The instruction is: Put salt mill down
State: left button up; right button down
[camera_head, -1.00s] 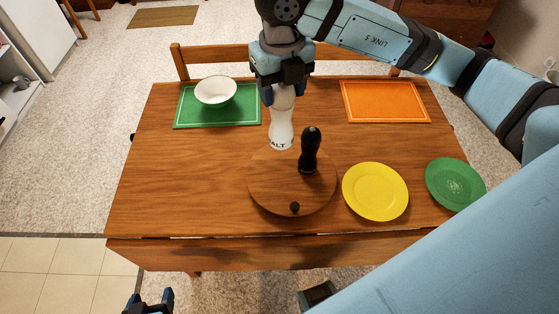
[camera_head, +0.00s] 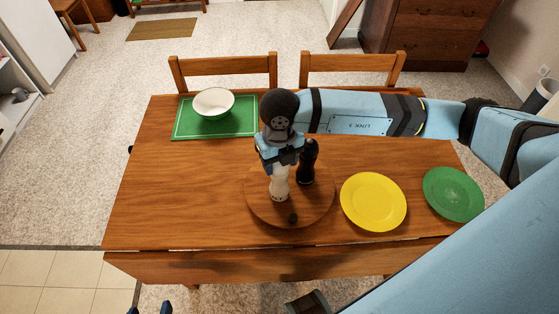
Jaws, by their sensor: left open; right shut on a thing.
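The white salt mill (camera_head: 279,186) is upright over the left part of the round wooden board (camera_head: 306,213). Its lower end looks at the board's surface, but I cannot tell whether it touches. My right gripper (camera_head: 278,160) is shut on the mill's upper part and hides its top. A black mill (camera_head: 307,163) stands on the board, close to the right of the salt mill. My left gripper (camera_head: 151,308) is only partly in view at the bottom left edge. It is open and empty, in front of the table.
A white bowl (camera_head: 213,102) stands on a green placemat (camera_head: 184,128) at the back left. A yellow plate (camera_head: 373,201) and a green plate (camera_head: 453,194) lie right of the board. A small dark knob (camera_head: 293,218) is at the board's front. The table's left part (camera_head: 165,190) is clear.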

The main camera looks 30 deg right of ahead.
jog(key=shift+f, duration=0.35)
jog(key=shift+f, duration=0.2)
jog(key=shift+c, duration=2)
grip_release()
jog(key=shift+r, duration=0.15)
notch_tip(320, 180, up, 12)
jog(key=shift+r, duration=0.1)
